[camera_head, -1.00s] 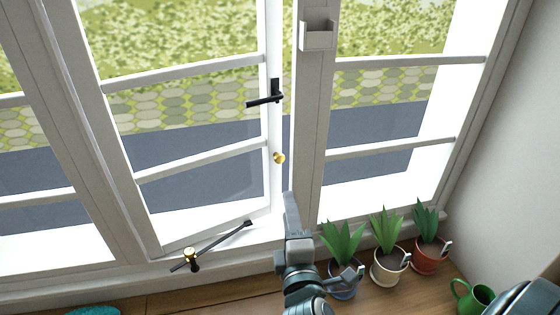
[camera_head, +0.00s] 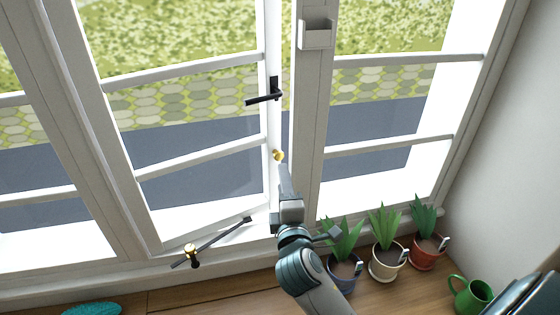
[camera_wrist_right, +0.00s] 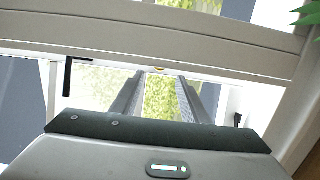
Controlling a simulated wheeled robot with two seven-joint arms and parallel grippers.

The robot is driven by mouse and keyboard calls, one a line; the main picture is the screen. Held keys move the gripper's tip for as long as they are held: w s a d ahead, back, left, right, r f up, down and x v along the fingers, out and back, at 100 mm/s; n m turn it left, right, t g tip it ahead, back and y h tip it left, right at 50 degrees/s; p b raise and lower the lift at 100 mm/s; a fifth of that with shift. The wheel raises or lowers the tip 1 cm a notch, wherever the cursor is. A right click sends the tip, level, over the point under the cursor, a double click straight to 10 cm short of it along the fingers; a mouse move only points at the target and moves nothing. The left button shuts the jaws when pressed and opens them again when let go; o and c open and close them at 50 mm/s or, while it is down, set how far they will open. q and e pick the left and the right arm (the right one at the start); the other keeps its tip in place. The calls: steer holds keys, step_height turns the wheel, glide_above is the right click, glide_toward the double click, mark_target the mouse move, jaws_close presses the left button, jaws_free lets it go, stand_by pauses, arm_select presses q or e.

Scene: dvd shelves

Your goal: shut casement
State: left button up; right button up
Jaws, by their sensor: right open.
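The white casement (camera_head: 152,182) stands ajar, swung outward, with a gap beside the frame post. A black handle (camera_head: 264,98) and a small brass knob (camera_head: 278,156) sit on its free-side stile. A black stay bar (camera_head: 225,236) with a brass knob (camera_head: 191,250) runs between the sill and the casement's bottom rail. My right gripper (camera_head: 281,169) is just below the stile knob in the head view. In the right wrist view its open fingers (camera_wrist_right: 160,75) reach toward the knob (camera_wrist_right: 160,69), which is partly hidden; contact cannot be told. My left gripper is not in view.
Several potted plants stand on the wooden surface right of my arm, the nearest in a blue pot (camera_head: 344,272). A teal item (camera_head: 92,309) lies lower left.

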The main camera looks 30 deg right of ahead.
mark_target(279, 158)
steer(key=x, duration=0.8)
steer(key=shift+w, duration=0.15)
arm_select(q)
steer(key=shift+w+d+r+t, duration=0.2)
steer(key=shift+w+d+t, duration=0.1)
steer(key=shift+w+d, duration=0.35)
arm_select(e)
steer(key=shift+w+d, duration=0.1)
steer(key=shift+w, duration=0.05)
jaws_close()
arm_select(q)
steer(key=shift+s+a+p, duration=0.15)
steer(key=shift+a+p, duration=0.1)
steer(key=shift+p, duration=0.05)
